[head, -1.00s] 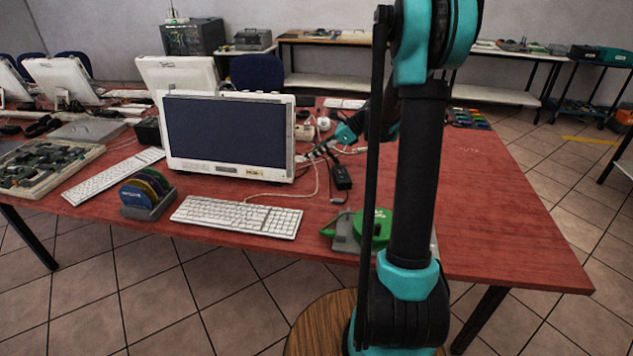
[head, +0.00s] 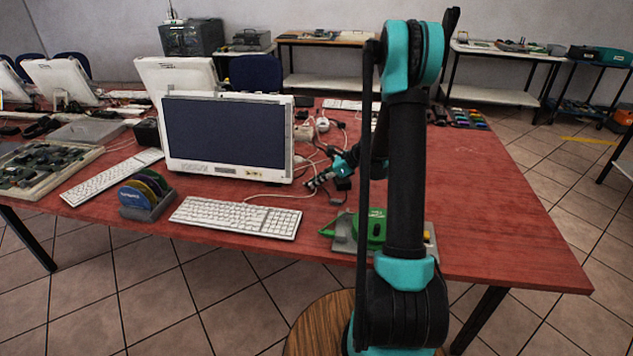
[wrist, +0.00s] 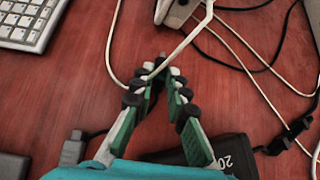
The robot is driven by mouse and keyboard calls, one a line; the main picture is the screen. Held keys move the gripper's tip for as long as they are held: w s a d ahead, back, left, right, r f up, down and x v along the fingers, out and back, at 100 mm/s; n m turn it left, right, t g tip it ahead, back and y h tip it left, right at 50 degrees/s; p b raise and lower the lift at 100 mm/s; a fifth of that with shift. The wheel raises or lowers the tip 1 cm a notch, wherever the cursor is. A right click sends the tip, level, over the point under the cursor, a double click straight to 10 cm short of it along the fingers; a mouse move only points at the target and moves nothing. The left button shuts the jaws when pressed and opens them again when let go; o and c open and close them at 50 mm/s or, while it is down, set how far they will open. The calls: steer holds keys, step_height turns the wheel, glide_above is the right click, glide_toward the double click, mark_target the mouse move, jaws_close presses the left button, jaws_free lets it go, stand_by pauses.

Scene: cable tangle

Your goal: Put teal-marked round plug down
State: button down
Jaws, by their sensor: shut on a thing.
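My gripper (wrist: 160,82) reaches up the middle of the wrist view, its green-padded fingers drawn together at the tips. A small dark piece (wrist: 162,57) shows at the fingertips, and a pale cable (wrist: 185,42) runs from there up and right. I take this piece for the round plug; its teal mark cannot be made out, and the fingers hide most of it. In the head view my gripper (head: 312,184) is low over the red table (head: 480,200), right of the monitor's lower corner. Whether the plug touches the table, I cannot tell.
A black power brick (wrist: 228,150) lies under my gripper's right side. A grey connector (wrist: 72,148) lies at lower left. Loose black and white cables (wrist: 265,90) cross on the right. A keyboard (head: 236,217) and green tool (head: 372,228) are nearby.

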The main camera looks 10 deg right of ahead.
steer(key=c, duration=1.5)
jaws_free()
steer(key=shift+f, duration=0.1)
steer(key=v, duration=1.2)
steer(key=shift+a, duration=0.1)
